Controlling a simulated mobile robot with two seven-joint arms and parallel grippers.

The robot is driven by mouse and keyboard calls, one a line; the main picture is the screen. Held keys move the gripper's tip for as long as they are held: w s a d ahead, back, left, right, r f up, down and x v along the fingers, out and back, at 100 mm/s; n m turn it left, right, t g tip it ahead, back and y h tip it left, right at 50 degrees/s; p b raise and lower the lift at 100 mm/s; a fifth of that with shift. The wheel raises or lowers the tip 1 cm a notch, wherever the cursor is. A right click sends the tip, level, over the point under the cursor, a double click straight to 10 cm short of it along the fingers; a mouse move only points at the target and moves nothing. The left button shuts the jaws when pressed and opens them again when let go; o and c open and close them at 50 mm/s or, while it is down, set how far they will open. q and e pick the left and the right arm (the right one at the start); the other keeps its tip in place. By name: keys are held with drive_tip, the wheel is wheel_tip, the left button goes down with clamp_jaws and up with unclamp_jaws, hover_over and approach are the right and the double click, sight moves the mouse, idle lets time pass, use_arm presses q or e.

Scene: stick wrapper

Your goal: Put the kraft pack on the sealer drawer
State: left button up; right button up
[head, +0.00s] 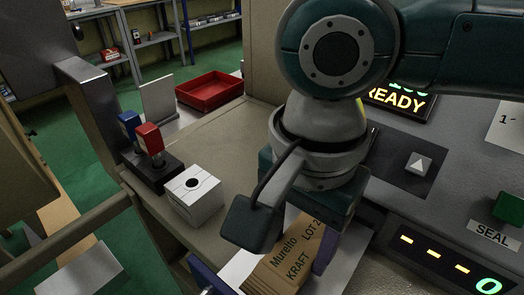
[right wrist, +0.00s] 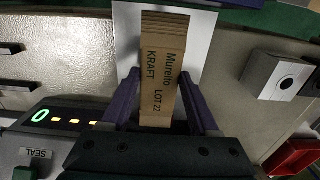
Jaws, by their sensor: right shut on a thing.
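The kraft pack (head: 288,262) is a brown stack marked "Murello KRAFT LOT 22". It also shows in the right wrist view (right wrist: 160,80), upright in the picture between the purple fingers. My right gripper (right wrist: 160,88) is shut on it, with one finger on each side. A flat white plate (head: 238,268), which looks like the sealer drawer, lies below the pack; it also shows in the right wrist view (right wrist: 126,32). I cannot tell whether the pack touches the plate. In the head view my right wrist hides part of the pack. My left gripper is not identifiable.
The machine panel at right has a green button (head: 508,207) over a SEAL label and a lit READY display (head: 398,100). A white box with a black round top (head: 195,200) stands left of my gripper. A red tray (head: 210,92) sits farther back.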

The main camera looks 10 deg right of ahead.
drive_tip(key=o, duration=1.3)
